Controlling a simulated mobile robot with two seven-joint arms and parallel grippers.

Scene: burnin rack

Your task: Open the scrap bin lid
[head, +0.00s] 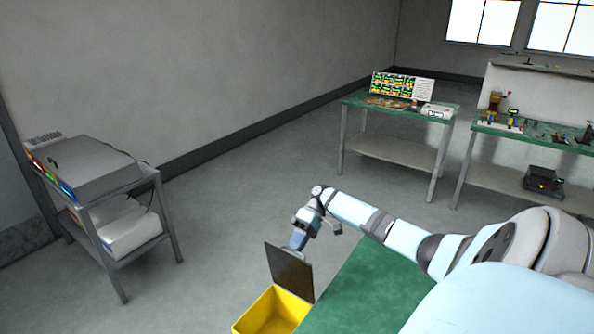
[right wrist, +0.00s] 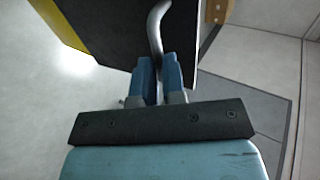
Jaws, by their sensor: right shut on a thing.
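The yellow scrap bin (head: 262,316) stands at the bottom middle of the head view, at the left edge of a green surface. Its dark lid (head: 290,270) is raised, standing steeply tilted up from the bin, and the yellow inside shows. My right gripper (head: 298,240) is at the lid's upper edge. In the right wrist view the gripper (right wrist: 160,75) is shut on a curved grey handle (right wrist: 155,25) on the dark lid (right wrist: 110,30). A yellow strip of the bin (right wrist: 60,25) shows at upper left. My left gripper is not in view.
A green-topped surface (head: 360,290) lies right of the bin, under my right arm. A metal cart (head: 110,225) with grey equipment stands at left. Green workbenches (head: 400,115) with boards and tools stand at the back right. The floor between is clear.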

